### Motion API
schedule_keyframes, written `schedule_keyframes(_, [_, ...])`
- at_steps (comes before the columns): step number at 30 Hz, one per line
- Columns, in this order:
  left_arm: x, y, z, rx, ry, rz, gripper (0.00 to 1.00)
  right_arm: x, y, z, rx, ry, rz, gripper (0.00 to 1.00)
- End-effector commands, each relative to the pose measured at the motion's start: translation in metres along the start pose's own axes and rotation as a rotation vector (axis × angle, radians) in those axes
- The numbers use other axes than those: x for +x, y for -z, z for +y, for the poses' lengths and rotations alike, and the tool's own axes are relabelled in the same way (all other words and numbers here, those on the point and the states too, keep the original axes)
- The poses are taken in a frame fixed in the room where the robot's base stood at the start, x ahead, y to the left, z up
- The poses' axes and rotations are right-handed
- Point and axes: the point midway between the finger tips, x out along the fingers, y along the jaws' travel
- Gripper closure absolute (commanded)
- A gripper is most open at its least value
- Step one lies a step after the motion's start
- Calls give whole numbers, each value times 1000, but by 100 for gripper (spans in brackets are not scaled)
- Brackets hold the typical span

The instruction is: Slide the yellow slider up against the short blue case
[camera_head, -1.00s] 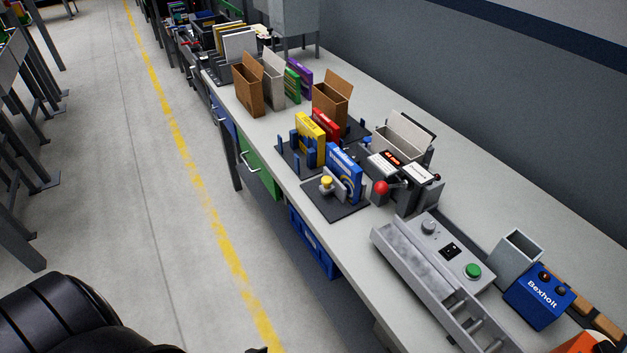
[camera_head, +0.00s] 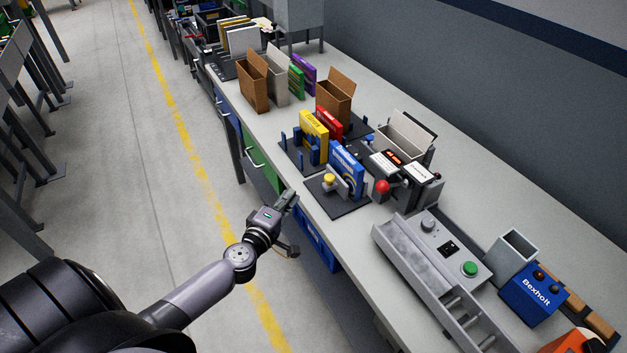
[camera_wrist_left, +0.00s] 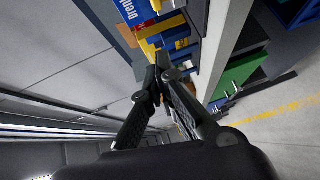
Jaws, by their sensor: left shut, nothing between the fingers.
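The short blue case (camera_head: 347,170) stands upright on a dark base plate (camera_head: 346,206) near the front edge of the bench. The slider, with its yellow knob (camera_head: 329,180) on a pale grey block, sits on the same plate, in front of the case. Any small gap between them is hard to make out. My left gripper (camera_head: 290,198) is shut and empty, just off the bench's front edge, left of the plate. In the left wrist view the closed fingertips (camera_wrist_left: 163,62) point toward the bench, with blue lettered packaging (camera_wrist_left: 135,10) beyond. My right gripper is out of view.
A yellow case (camera_head: 314,136) and a red case (camera_head: 329,124) stand behind the blue one. A red-knobbed lever (camera_head: 382,187) is right of the plate. A grey control box (camera_head: 447,247) lies nearer. Blue bins hang below the bench edge.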

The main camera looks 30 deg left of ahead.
Motion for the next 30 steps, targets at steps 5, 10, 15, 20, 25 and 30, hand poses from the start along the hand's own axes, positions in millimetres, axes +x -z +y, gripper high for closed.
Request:
schedule_keyframes(5, [42, 0, 1, -2, -2, 1, 100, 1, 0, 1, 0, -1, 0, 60])
schedule_keyframes(10, [74, -4, 0, -3, -1, -2, 100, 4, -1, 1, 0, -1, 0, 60])
schedule_keyframes(15, [89, -22, -1, -2, 0, -2, 100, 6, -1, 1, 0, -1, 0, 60])
schedule_keyframes(20, [96, -29, -1, 1, 1, -2, 100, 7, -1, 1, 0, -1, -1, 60])
schedule_keyframes(25, [96, -30, -1, 2, 1, -2, 100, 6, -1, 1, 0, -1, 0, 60])
schedule_keyframes(30, [96, -30, -1, 1, 1, -2, 100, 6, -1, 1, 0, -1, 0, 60])
